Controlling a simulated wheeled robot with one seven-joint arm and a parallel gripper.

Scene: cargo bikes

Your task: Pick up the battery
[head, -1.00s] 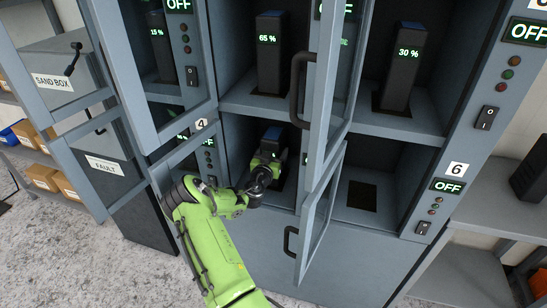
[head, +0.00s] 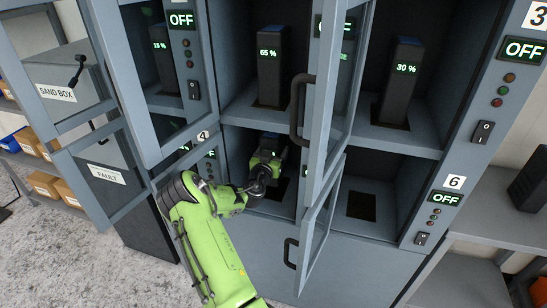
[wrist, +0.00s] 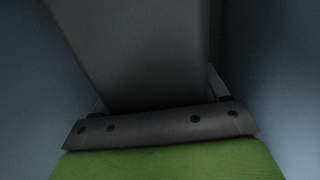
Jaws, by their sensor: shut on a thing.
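The battery (head: 273,142) is a dark block in the lower middle compartment of the grey cabinet, partly hidden behind my gripper and wrist. In the wrist view, the battery (wrist: 140,50) is a large dark grey face directly in front of my gripper. My gripper (head: 263,172) reaches into this compartment and is shut on the battery. The fingertips are mostly hidden in both views. A dark slot (head: 280,188) shows in the compartment floor below the battery, which appears raised from it.
An open glass door (head: 320,222) with a black handle stands just right of the compartment. Another open door (head: 340,90) hangs above it. Batteries marked 65 % (head: 270,68) and 30 % (head: 402,82) stand above. The lower right compartment has an empty slot (head: 361,200).

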